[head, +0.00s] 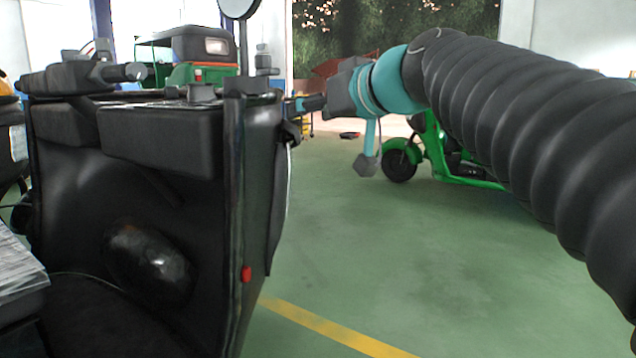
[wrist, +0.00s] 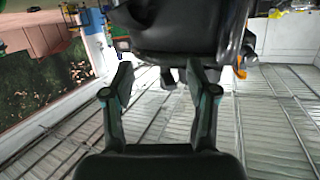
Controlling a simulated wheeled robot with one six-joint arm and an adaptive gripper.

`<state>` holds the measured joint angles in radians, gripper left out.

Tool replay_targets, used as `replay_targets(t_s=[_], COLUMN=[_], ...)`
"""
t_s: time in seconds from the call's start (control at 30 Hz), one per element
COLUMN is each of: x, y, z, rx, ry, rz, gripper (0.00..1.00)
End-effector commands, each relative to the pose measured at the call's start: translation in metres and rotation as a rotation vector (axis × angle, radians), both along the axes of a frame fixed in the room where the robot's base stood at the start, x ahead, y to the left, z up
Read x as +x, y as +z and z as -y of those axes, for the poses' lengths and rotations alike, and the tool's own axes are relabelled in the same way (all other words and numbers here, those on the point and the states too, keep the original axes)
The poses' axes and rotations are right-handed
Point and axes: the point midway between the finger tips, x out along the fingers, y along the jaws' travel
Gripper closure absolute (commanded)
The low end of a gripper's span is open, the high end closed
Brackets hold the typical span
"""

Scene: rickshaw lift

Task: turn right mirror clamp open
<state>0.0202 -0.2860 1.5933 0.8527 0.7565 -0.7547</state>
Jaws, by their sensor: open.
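A round mirror (head: 238,8) on a thin dark stem stands above the right edge of the black rickshaw front (head: 170,140), its top cut off in the head view. A dark knobbed block (head: 263,60) stands beside the stem; I cannot tell for sure whether it is the clamp. My gripper (head: 298,104) is at the right upper edge of the rickshaw front. In the wrist view my gripper (wrist: 160,78) is open, its two fingers apart. Small dark pieces (wrist: 170,78) show between the fingertips below the black body (wrist: 180,30); whether they touch is unclear.
A handlebar grip (head: 125,72) sticks out at the left. A green three-wheeler (head: 200,60) stands behind, and a green scooter (head: 440,155) stands behind my arm. The green floor (head: 350,240) right of the rickshaw front is clear.

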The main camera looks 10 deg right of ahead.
Motion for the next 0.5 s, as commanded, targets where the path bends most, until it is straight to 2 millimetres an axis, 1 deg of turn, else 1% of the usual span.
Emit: replay_targets(t_s=[0.5], x=[-0.041], y=[-0.075], z=[0.016], rx=[-0.054], ry=[-0.077], rz=[-0.214], gripper=[0.42])
